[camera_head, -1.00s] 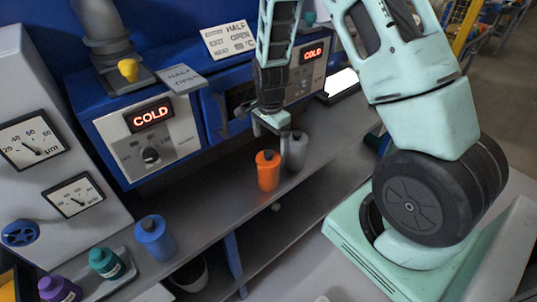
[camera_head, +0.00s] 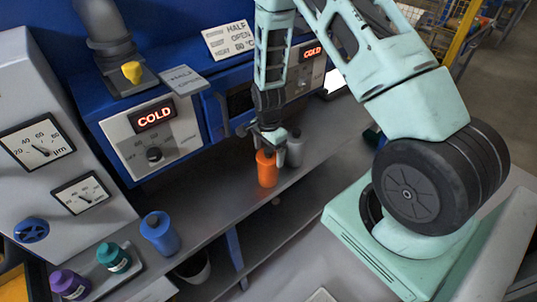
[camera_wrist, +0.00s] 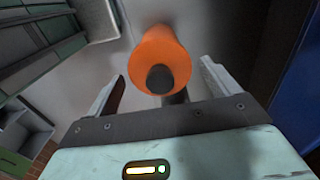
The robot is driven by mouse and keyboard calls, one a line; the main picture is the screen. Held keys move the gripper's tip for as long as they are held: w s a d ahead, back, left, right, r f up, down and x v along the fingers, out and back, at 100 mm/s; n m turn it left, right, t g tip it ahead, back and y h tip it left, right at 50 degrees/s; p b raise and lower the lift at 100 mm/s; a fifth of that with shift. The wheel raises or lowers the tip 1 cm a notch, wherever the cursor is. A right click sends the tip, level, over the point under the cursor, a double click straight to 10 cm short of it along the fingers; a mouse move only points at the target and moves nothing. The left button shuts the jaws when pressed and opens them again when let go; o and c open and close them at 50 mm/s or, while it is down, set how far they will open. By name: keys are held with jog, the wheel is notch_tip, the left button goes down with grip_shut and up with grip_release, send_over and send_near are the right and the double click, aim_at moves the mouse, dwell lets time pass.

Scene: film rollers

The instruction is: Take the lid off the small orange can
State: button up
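The small orange can (camera_head: 266,173) stands upright on the grey shelf. In the wrist view the orange can (camera_wrist: 160,50) shows from above, with a dark round lid knob (camera_wrist: 160,79) on its top. My gripper (camera_head: 265,141) is just above the can. In the wrist view my gripper's two fingers (camera_wrist: 160,83) are spread wide, one on each side of the can's top, and hold nothing. In the head view the gripper covers the lid.
A grey can (camera_head: 294,148) stands close to the right of the orange can. A blue can (camera_head: 159,233) stands further left. A teal bottle (camera_head: 114,258) and a purple bottle (camera_head: 69,285) are at the lower left. Blue machines with a COLD display (camera_head: 155,116) rise behind the shelf.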

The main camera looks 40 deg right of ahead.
jog(key=c, duration=0.6)
jog(key=shift+r, duration=0.15)
